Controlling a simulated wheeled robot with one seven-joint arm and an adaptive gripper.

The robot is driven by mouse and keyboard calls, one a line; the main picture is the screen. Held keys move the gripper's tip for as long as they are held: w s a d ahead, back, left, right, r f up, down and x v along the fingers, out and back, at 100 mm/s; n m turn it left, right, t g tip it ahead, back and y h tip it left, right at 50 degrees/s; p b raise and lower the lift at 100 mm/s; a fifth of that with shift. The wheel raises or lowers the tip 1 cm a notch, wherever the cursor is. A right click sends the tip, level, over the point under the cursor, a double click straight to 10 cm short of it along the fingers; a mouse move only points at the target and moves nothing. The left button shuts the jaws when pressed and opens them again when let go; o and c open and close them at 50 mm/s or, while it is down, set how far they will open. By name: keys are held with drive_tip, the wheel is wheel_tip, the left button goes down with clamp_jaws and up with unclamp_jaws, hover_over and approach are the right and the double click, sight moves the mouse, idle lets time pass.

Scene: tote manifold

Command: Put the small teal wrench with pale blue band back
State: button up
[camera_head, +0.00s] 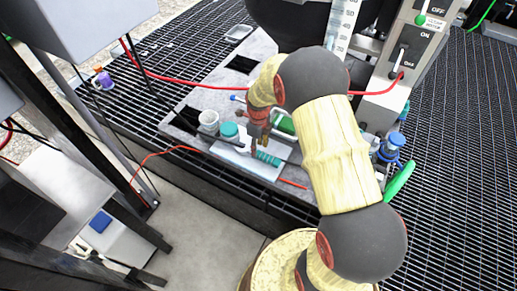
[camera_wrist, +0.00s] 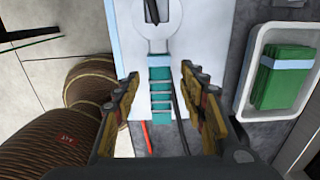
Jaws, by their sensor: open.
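A teal-handled wrench (camera_wrist: 160,98) with a grey open-ended head and a pale blue band near it lies on a white board (camera_wrist: 204,24). In the head view, its teal handle (camera_head: 268,158) shows at the right part of the white board (camera_head: 240,165). My gripper (camera_wrist: 160,78) is open, with one finger on each side of the handle and visible gaps between. In the head view, my gripper (camera_head: 257,140) is over the board, beside the handle.
A white tray (camera_wrist: 245,78) with a green banded object (camera_wrist: 282,76) stands to the right. In the head view, a white cup (camera_head: 208,122) and a teal-topped container (camera_head: 228,130) stand left of my gripper. A red cable (camera_head: 165,152) crosses the dark grating.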

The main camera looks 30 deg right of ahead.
wheel_tip(320, 180, up, 10)
drive_tip(key=p, duration=0.3)
wheel_tip(320, 180, up, 11)
drive_tip(key=n+t, duration=0.1)
drive_tip(key=n, duration=0.5)
hover_over(259, 153)
drive_tip(key=s+a, duration=0.2)
drive_tip(key=a, duration=0.1)
drive_tip(key=s+a+r+n+t, duration=0.2)
drive_tip(key=s+a+r+n, duration=0.2)
drive_tip(key=s+r+n, duration=0.4)
drive_tip(key=s+a+r+n+t, duration=0.2)
drive_tip(key=s+a+r+n, duration=0.2)
drive_tip(key=s+r+n, duration=0.5)
drive_tip(key=s+n, duration=0.5)
drive_tip(key=n, duration=0.1)
drive_tip(key=shift+t, duration=0.3)
drive_tip(key=shift+o, duration=0.4)
drive_tip(key=shift+w, duration=0.1)
